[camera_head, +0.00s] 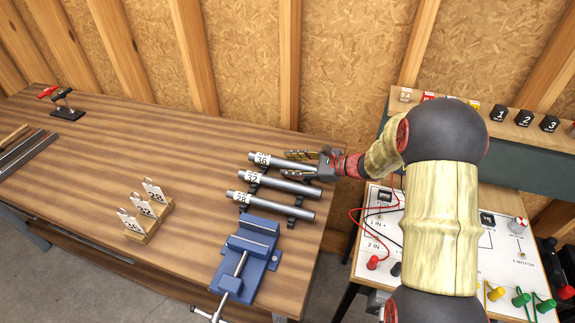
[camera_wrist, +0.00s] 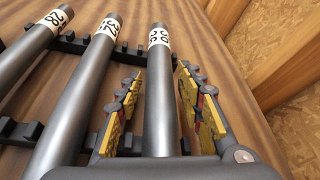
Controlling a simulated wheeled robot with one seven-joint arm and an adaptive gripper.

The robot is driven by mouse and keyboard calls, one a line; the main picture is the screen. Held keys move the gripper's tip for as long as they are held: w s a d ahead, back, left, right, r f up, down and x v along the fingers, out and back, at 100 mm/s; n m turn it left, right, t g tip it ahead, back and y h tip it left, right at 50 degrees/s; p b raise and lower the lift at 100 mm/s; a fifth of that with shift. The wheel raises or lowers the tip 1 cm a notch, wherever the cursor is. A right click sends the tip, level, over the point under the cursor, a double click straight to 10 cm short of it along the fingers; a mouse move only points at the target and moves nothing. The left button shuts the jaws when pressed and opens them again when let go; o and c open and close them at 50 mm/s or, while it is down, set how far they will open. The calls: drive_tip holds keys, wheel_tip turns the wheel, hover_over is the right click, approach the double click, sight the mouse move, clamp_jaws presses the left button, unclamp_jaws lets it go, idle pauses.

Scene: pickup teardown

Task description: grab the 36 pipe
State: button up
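The 36 pipe (camera_head: 284,162) is a grey metal tube with a white label, the farthest of three parallel pipes on the wooden bench. In the wrist view the 36 pipe (camera_wrist: 161,95) runs up the middle, with its label near the far end. My gripper (camera_head: 285,164) reaches in from the right over this pipe. In the wrist view my gripper (camera_wrist: 159,78) is open, with one yellow-padded finger on each side of the 36 pipe. Narrow gaps show between the pipe and the fingers. The pipe still lies on its dark supports.
The 32 pipe (camera_head: 281,183) lies close beside, with the 28 pipe (camera_head: 277,207) beyond it. A blue vise (camera_head: 249,257) sits at the bench's front. A numbered card stand (camera_head: 146,217) stands left. The bench's left middle is clear.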

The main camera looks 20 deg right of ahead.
clamp_jaws()
idle(0.6)
